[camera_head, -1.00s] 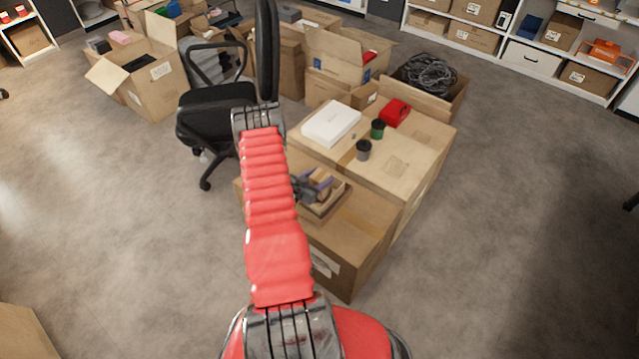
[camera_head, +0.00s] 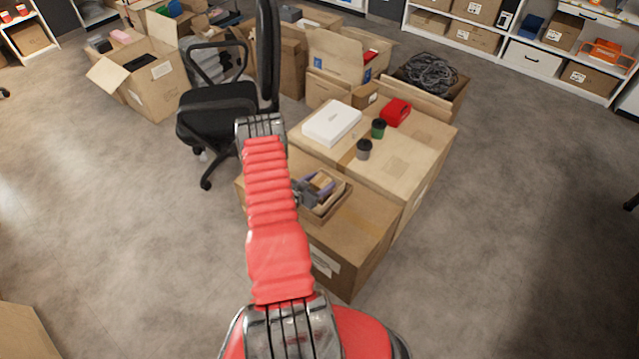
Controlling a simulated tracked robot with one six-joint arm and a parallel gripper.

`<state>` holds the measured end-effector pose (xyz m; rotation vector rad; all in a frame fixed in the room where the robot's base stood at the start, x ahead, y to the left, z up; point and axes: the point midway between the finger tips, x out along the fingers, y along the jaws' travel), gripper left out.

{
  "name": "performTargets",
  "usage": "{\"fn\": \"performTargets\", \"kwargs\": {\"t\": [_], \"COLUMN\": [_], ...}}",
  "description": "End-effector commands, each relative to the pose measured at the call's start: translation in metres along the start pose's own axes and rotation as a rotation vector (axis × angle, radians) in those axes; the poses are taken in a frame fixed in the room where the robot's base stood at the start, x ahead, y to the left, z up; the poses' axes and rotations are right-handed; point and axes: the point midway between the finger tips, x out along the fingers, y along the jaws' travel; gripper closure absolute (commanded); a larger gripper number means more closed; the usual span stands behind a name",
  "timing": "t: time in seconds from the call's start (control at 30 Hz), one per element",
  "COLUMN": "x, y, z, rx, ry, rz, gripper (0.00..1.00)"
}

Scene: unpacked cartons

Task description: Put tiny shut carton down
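My gripper (camera_head: 316,187) is partly hidden behind my red arm. It is over a small open-topped box (camera_head: 335,211) on the lower brown carton (camera_head: 358,229). A tiny tan carton (camera_head: 323,182) shows between its purple-grey fingers, at the level of the box's rim. The view is too small to tell whether the fingers press on it, or whether it touches the box.
A larger carton (camera_head: 425,150) behind bears a white box (camera_head: 332,123), a red item (camera_head: 396,112), a green-banded cup (camera_head: 378,128) and a grey cup (camera_head: 364,149). An office chair (camera_head: 215,110) stands left. Floor at the right (camera_head: 530,200) is clear.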

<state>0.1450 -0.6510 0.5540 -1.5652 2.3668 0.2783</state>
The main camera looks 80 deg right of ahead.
Motion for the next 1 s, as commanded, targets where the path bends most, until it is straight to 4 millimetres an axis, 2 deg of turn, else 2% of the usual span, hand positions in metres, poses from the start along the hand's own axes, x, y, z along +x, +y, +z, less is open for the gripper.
{"fn": "performTargets", "kwargs": {"t": [0.13, 0.57, 1.0], "x": [0.000, -0.003, -0.074], "y": [0.000, 0.000, -0.001], "z": [0.000, -0.007, -0.006], "rx": [0.000, 0.000, -0.002], "ry": [0.000, 0.000, 0.000], "rz": [0.000, 0.000, -0.003], "gripper": [0.31, 0.31, 0.31]}}
